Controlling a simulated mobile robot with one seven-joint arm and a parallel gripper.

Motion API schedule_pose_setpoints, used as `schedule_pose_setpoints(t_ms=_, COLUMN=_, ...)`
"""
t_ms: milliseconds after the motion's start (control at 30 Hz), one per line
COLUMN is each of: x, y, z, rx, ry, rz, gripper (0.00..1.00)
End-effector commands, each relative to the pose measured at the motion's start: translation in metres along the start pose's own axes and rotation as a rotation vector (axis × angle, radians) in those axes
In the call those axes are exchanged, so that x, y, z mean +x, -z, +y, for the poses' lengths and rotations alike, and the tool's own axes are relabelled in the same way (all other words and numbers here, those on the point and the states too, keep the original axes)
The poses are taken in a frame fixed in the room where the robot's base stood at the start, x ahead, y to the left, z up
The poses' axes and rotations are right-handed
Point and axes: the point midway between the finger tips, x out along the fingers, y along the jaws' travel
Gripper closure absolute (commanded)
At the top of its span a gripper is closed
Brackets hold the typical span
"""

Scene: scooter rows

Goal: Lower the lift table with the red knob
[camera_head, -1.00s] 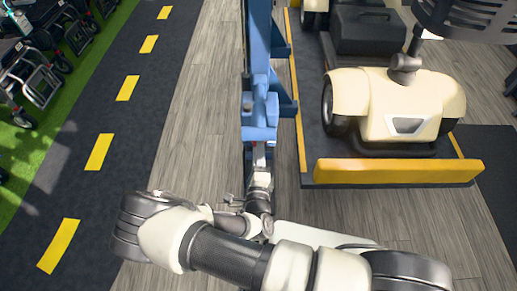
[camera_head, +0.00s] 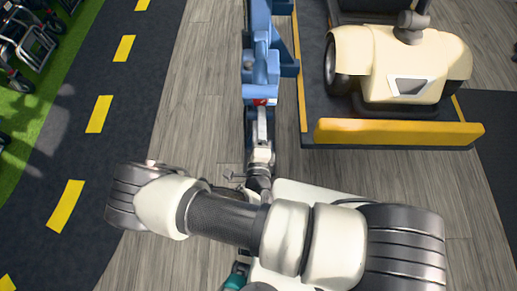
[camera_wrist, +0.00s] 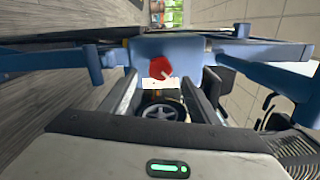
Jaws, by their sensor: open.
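The red knob (camera_wrist: 160,67) sits on a blue panel (camera_wrist: 187,48) in the wrist view, ahead of my open fingers and roughly centred between them. In the head view the red knob (camera_head: 262,101) shows only as a small red patch at the near end of the blue lift frame (camera_head: 258,75). My gripper (camera_head: 262,118) points at it from just below in the picture; it also shows in the wrist view (camera_wrist: 158,80). The fingers hold nothing, and I cannot tell whether they touch the knob. The lift table's dark platform (camera_head: 315,110) has yellow edges.
A cream scooter (camera_head: 400,65) stands on the platform, right of the blue frame. A yellow end bar (camera_head: 398,132) crosses the platform's near edge. Grey plank floor (camera_head: 185,110) is clear on the left, beside a dark lane with yellow dashes (camera_head: 99,114).

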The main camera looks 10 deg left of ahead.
Motion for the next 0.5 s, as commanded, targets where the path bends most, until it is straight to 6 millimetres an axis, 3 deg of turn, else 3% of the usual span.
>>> schedule_pose_setpoints(t_ms=300, x=-0.078, y=-0.001, z=0.000, rx=-0.002, ry=-0.003, rz=-0.003, gripper=0.45)
schedule_pose_setpoints(t_ms=500, x=-0.110, y=0.000, z=0.000, rx=-0.002, ry=-0.002, rz=-0.002, gripper=0.45)
